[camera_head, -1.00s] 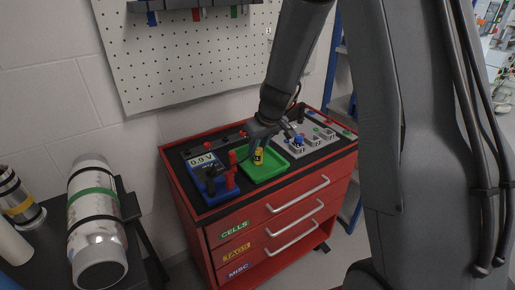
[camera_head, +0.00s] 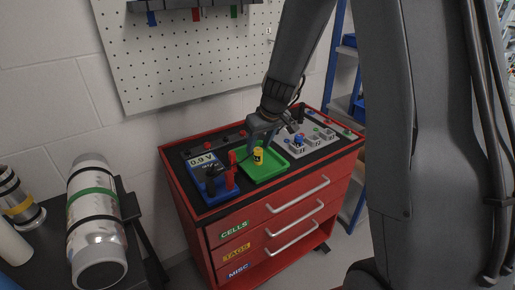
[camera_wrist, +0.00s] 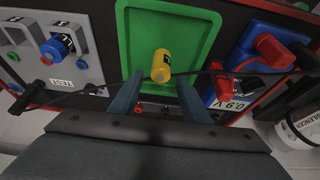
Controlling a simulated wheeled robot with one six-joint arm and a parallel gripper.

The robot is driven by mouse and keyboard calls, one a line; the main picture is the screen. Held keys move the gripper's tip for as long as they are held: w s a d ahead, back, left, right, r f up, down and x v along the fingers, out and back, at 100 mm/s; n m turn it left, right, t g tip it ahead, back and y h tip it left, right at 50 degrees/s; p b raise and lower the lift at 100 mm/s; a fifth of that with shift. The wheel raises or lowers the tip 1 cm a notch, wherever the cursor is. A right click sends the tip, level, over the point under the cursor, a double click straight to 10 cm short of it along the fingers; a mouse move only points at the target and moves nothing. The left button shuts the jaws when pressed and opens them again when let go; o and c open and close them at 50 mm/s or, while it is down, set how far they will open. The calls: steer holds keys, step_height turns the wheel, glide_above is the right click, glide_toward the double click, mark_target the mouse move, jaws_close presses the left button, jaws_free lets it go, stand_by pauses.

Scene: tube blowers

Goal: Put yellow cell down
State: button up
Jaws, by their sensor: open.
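My gripper (camera_head: 258,147) is open above and around the cell. In the wrist view my gripper (camera_wrist: 160,85) has its fingers spread, with gaps on both sides of the cell. Whether a finger touches it, I cannot tell.
A blue meter (camera_head: 207,167) reading 0.9 V, with red and black clamps, stands left of the tray. A grey test panel (camera_head: 305,139) with a blue-topped cell lies to the right. A dark cable crosses the wrist view near the cell.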

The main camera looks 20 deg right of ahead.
steer(key=b+v, duration=0.1)
steer(key=v, duration=0.8)
steer(key=s+f+m+g, duration=0.1)
steer(key=s+f, duration=0.2)
steer(key=s, duration=0.8)
steer(key=s+f+m+g+h, duration=0.1)
steer(key=s+f, duration=0.3)
steer(key=s, duration=0.7)
steer(key=shift+s+a+f+m+g, duration=0.2)
steer(key=shift+a+m+g, duration=0.3)
steer(key=shift+m+g, duration=0.25)
